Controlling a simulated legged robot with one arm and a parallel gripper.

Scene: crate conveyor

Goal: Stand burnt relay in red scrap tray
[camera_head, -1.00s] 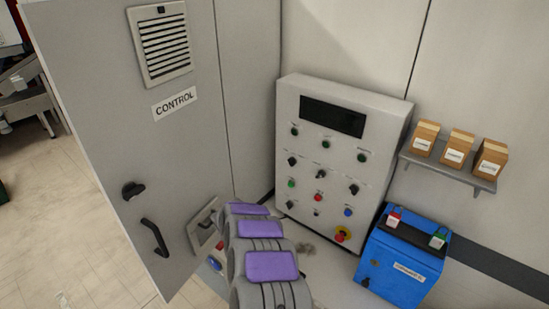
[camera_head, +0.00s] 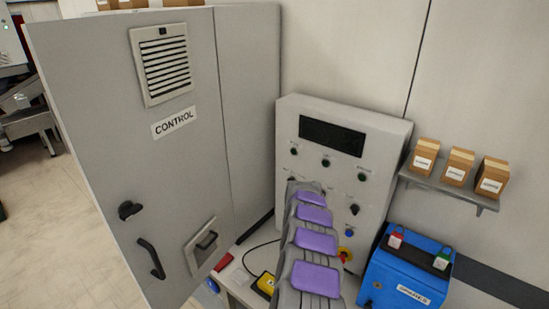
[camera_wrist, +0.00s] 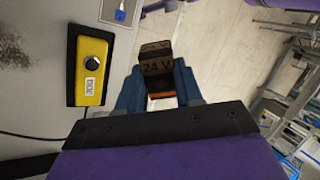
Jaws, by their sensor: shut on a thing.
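In the wrist view my gripper (camera_wrist: 158,88) is shut on a small dark brown relay (camera_wrist: 157,66) marked "24 V", with an orange strip at its lower end. The blue fingers press on its left and right sides. The relay is clear of the worktop. In the head view my arm hides the gripper and the relay. A small flat red thing (camera_head: 223,262) lies near the worktop edge by the cabinet; I cannot tell whether it is the scrap tray.
A grey cabinet (camera_head: 130,100) stands left. A button panel (camera_head: 335,165) stands behind my arm. A blue battery (camera_head: 408,275) and a box shelf (camera_head: 445,190) are right.

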